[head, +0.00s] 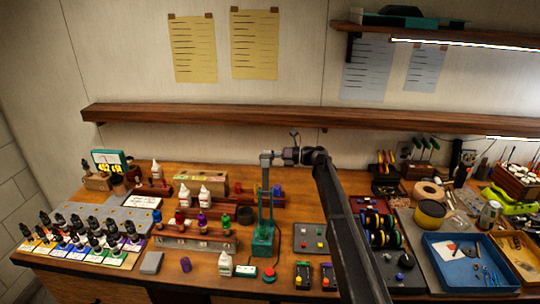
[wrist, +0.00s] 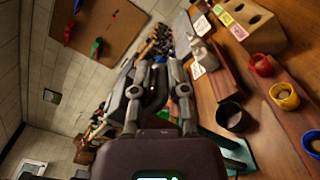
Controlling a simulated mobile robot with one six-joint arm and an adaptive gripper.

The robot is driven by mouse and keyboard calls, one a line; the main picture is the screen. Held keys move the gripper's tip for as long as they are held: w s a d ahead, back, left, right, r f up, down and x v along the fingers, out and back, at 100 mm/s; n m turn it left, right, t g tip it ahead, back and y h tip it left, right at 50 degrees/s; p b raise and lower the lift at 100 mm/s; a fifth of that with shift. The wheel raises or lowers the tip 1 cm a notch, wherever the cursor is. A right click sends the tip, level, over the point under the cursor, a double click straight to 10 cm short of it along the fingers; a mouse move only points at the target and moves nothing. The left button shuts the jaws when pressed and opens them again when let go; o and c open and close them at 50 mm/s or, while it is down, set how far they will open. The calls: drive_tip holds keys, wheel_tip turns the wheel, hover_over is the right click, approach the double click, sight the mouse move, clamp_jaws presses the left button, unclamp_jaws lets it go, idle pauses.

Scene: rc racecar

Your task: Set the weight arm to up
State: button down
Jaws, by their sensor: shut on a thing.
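A test stand with a teal base (head: 262,246) and a tall grey column (head: 266,195) stands near the middle of the bench. Its teal base also shows at the lower right in the wrist view (wrist: 232,150). My gripper (head: 284,157) is at the top of the column, coming in from the right. In the wrist view my gripper (wrist: 158,72) has its fingers closed around a dark part (wrist: 155,88), which appears to be the weight arm. The fingers cover much of it, so its exact angle is hard to tell.
A wooden shelf (head: 220,117) runs along the wall behind my gripper. Bottle racks (head: 195,240) and rows of dropper bottles (head: 85,238) fill the left. A blue tray (head: 465,278) and tape rolls (head: 430,212) are at the right. A red button (head: 269,274) sits in front of the base.

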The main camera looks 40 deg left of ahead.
drive_tip(key=c, duration=0.7)
unclamp_jaws()
drive_tip(key=shift+s+a+f, duration=0.25)
drive_tip(key=shift+s+a, duration=0.2)
drive_tip(key=shift+a, duration=0.05)
drive_tip(key=shift+w, duration=0.2)
drive_tip(key=shift+w+d, duration=0.25)
drive_tip(key=shift+d, duration=0.2)
drive_tip(key=v, duration=1.1)
